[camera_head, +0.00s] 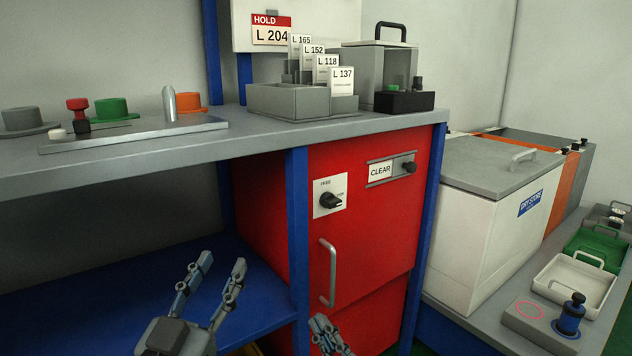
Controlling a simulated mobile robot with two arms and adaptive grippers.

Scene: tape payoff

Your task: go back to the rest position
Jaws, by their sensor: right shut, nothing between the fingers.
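My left gripper (222,262) is at the lower left, in front of the blue lower shelf. Its two fingers point up and stand apart, with nothing between them. My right gripper (321,321) is at the bottom edge of the view, in front of the lower part of the red cabinet. Its fingers are together and hold nothing; most of it is cut off by the picture's edge. Neither gripper visibly holds an object.
The red cabinet (263,215) with a grey door handle (327,273) stands under the grey bench (100,165). At right are a white lidded bin (470,225) and a side bench with trays (573,284).

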